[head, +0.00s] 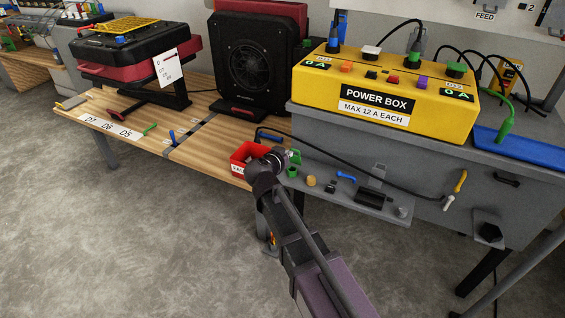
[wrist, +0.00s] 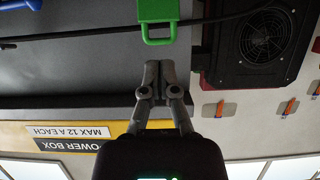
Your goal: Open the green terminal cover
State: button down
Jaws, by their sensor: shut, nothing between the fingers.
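The green terminal cover (wrist: 158,12) shows at the top of the wrist view. It is a bright green block with a loop-shaped handle (wrist: 159,41) pointing toward my gripper. My gripper (wrist: 159,66) has its fingers together and empty, just short of the loop and apart from it in the picture. In the head view my gripper (head: 284,154) is beside a small green part (head: 295,157) at the left end of the grey panel ledge. A second green piece (head: 292,173) sits just below it. My wrist partly hides this area, and whether the cover is open cannot be told.
The yellow power box (head: 385,92) stands on the grey cabinet behind. A black cable (head: 350,168) runs along the panel. A black fan unit (head: 252,58) stands at the back.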

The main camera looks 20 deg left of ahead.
aim_at(295, 150)
jog(key=shift+b+x, duration=0.55)
jog(key=shift+x, duration=1.5)
jog(key=shift+a, duration=0.1)
